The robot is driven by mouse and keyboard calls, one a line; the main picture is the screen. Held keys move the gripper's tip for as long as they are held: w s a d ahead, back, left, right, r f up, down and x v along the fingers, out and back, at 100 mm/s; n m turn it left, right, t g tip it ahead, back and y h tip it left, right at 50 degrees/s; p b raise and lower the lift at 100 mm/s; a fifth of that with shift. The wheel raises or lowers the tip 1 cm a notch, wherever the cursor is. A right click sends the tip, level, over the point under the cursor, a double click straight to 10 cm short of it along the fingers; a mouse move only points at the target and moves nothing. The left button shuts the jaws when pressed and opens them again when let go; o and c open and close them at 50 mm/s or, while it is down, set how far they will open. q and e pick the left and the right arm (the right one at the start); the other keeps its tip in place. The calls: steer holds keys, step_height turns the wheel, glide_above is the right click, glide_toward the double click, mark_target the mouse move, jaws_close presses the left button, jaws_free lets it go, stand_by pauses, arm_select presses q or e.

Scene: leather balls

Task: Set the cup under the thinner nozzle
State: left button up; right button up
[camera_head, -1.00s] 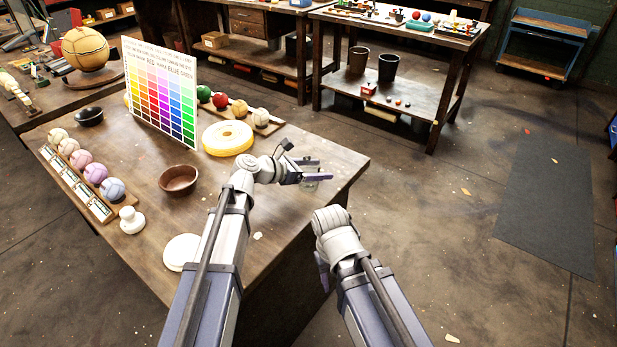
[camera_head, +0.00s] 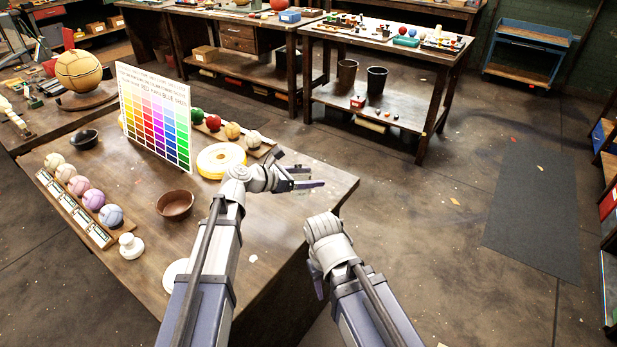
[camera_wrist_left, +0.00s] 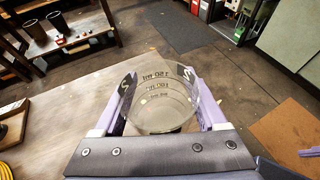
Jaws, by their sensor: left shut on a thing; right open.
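A clear cup with dark printed markings (camera_wrist_left: 160,104) is held between the fingers of my left gripper in the left wrist view. In the head view my left gripper (camera_head: 299,178) is above the right part of the near wooden table (camera_head: 262,222), and the clear cup is hard to make out there. My right gripper (camera_head: 319,284) is lower, beside the table's right edge, open, pointing down and largely hidden by its own wrist. I cannot make out any nozzle in these frames.
A brown bowl (camera_head: 174,205), a yellow ring (camera_head: 220,160), a colour chart (camera_head: 156,118) and racks of balls (camera_head: 94,199) stand on the near table. A workbench (camera_head: 387,50) with two dark bins beneath stands behind. The floor to the right is open, with a dark mat (camera_head: 535,217).

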mark_target(308, 172)
arm_select(q)
step_height(308, 172, up, 11)
steer(key=p, duration=0.9)
steer(key=shift+f, duration=0.15)
steer(key=shift+a+f, duration=0.1)
steer(key=shift+f, duration=0.05)
